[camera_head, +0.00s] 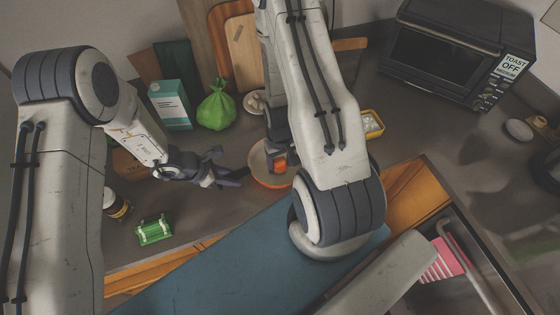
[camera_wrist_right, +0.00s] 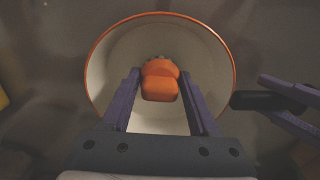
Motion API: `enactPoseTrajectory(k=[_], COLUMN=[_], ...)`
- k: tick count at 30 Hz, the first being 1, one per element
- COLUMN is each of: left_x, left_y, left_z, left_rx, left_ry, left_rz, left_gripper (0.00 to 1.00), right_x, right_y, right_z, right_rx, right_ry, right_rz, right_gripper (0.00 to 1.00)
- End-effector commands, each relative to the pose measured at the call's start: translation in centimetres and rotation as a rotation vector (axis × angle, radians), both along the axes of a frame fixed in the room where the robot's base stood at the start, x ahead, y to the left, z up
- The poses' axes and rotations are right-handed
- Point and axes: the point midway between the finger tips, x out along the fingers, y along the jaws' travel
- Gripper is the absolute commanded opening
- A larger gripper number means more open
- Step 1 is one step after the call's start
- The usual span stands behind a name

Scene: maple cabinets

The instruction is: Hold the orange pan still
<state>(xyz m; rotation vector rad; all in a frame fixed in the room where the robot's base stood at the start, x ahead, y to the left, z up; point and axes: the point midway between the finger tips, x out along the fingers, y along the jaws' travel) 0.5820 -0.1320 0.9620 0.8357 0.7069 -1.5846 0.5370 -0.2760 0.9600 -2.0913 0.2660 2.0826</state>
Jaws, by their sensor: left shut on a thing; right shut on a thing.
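The orange pan (camera_head: 258,160) sits on the counter with its pale inside up; its orange rim shows in the right wrist view (camera_wrist_right: 100,43). My left gripper (camera_head: 236,178) comes in from the left and is shut on the pan's dark handle (camera_wrist_right: 258,101). My right gripper (camera_wrist_right: 163,95) reaches down over the pan and is shut on an orange rounded object (camera_wrist_right: 160,82), which also shows in the head view (camera_head: 280,163). That object is over the pan's inside; whether it touches the bottom I cannot tell. My right arm hides part of the pan.
A green bag (camera_head: 216,105), a teal-and-white carton (camera_head: 170,104) and wooden boards (camera_head: 243,52) stand behind. A green packet (camera_head: 154,230) and a jar (camera_head: 117,206) lie left. A toaster oven (camera_head: 450,52) stands back right. An open drawer (camera_head: 470,255) is front right.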

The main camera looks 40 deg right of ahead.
Motion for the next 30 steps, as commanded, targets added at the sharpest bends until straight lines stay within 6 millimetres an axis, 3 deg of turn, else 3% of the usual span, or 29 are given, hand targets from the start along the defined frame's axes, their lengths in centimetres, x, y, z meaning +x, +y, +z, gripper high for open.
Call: enactPoseTrajectory(k=[11, 21, 30], left_x=[0.0, 0.0, 0.0], left_y=[0.0, 0.0, 0.0], left_z=[0.0, 0.0, 0.0], left_rx=[0.000, 0.000, 0.000], left_ry=[0.000, 0.000, 0.000], left_rz=[0.000, 0.000, 0.000], left_gripper=[0.00, 0.00, 0.00], right_x=[0.1, 2.9, 3.5], right_y=[0.0, -0.5, -0.6], right_z=[-0.5, -0.4, -0.7], right_rx=[0.000, -0.001, 0.000], right_ry=[-0.001, -0.003, 0.001], right_rz=[0.000, 0.001, 0.000], right_gripper=[0.09, 0.09, 0.09])
